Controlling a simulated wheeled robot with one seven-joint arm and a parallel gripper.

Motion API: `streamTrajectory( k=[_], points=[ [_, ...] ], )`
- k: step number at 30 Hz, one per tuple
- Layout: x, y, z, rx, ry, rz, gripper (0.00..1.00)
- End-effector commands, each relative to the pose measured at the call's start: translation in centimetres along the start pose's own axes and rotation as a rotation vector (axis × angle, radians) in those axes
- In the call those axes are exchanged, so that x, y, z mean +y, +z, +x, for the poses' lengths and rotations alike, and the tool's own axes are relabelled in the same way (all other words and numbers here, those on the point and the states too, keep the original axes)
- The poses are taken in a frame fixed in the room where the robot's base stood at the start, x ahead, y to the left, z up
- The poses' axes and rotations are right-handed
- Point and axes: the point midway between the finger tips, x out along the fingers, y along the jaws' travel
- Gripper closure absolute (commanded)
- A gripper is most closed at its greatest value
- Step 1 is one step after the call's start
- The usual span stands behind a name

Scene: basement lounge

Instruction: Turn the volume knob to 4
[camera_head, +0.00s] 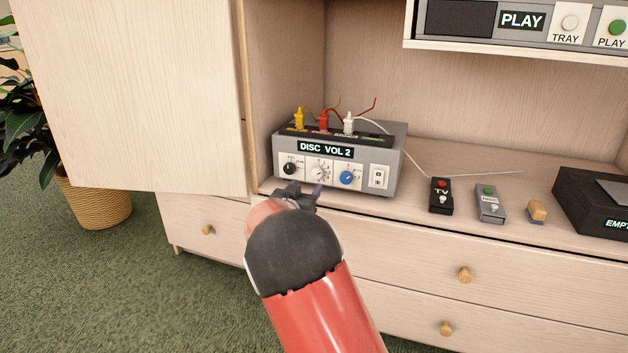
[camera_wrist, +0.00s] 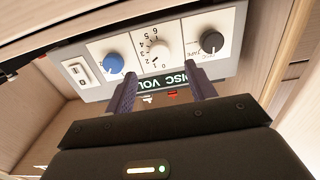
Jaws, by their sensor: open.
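The grey amplifier box (camera_head: 395,160) stands on the cabinet shelf, its display (camera_head: 325,149) reading "DISC VOL 2". Its white middle knob (camera_head: 318,173), ringed by small numbers, sits between a black knob (camera_head: 290,169) and a blue knob (camera_head: 347,177). In the wrist view, which is upside down, the white knob (camera_wrist: 159,50) lies beyond and between my fingertips, apart from them. My gripper (camera_head: 304,190) is open and empty just in front of the box's lower front; its two fingers (camera_wrist: 163,83) show in the wrist view.
Yellow, red and white plugs with cables stand on top of the box. An open cabinet door (camera_head: 130,90) is at left.

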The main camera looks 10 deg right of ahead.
Motion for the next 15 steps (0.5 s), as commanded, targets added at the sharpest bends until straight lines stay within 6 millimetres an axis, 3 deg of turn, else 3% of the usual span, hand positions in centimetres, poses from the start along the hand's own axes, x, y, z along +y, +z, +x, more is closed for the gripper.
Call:
streamTrajectory(
  k=[9,15],
  points=[
    [0.2,0.0,5.1,0.000,0.001,0.000,0.45],
    [0.1,0.0,6.9,-0.001,-0.001,0.000,0.45]
  ],
)
